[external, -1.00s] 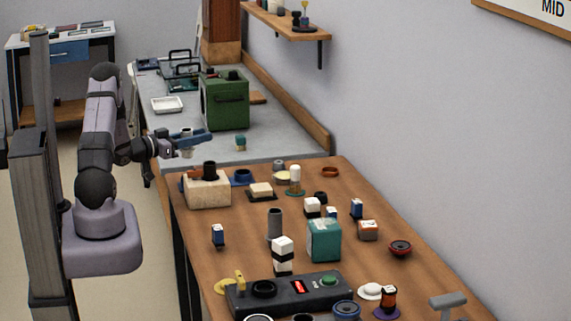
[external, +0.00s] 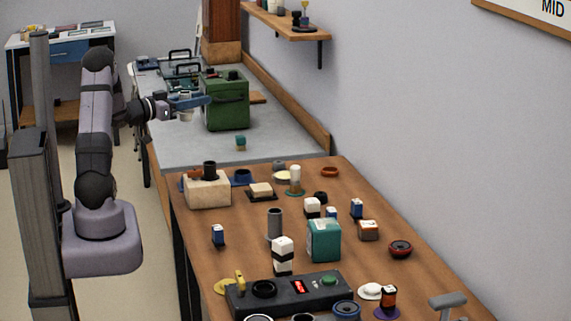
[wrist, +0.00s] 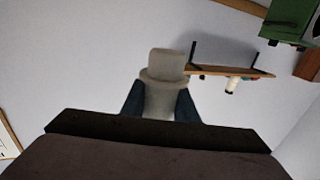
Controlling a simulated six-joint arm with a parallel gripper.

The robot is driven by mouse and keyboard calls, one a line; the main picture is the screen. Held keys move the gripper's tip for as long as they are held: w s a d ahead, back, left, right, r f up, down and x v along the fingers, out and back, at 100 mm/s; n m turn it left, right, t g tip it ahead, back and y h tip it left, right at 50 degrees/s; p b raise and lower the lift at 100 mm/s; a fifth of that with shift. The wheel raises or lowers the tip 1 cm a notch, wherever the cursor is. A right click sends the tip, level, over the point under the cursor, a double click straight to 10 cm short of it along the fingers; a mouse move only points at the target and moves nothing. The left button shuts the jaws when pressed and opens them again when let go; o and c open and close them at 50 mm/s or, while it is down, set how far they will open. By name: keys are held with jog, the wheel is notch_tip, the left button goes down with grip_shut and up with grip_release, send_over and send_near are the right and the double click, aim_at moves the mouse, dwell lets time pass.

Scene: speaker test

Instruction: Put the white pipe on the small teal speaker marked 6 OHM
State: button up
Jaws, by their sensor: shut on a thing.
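My gripper (external: 190,103) is shut on a pale, stepped, pipe-like piece (external: 185,115), apparently the white pipe, and holds it in the air above the grey counter. In the wrist view, the pale pipe (wrist: 164,85) sits between the two dark blue fingers, with a wide collar and a narrower end. A small teal block (external: 241,143) with a lighter top sits on the counter, to the right of and lower in the picture than my gripper. A larger teal box (external: 324,241) stands on the wooden table. I cannot read 6 OHM on either.
A green box (external: 226,103) stands on the grey counter (external: 190,147), close right of my gripper in the picture. The wooden table (external: 350,185) in front is crowded with blocks, knobs and a black panel (external: 290,294). A wall shelf (external: 290,24) is at the top.

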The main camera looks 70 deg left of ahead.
jog(key=w+d+r+m+t+h+b, duration=0.15)
jog(key=w+d+h, duration=0.25)
jog(key=w+d, duration=0.7)
jog(key=w+d+r+m+g+h+b, duration=0.1)
jog(key=w+d+r+m+h, duration=0.15)
jog(key=w+d, duration=0.85)
jog(key=w+d+m+g+h+b, duration=0.25)
jog(key=d+m+h, duration=0.35)
jog(key=d, duration=2.4)
notch_tip(320, 180, down, 16)
jog(key=n+h, duration=0.1)
jog(key=shift+w+d+t, duration=0.25)
jog(key=shift+d+t, duration=0.15)
jog(key=shift+b, duration=0.35)
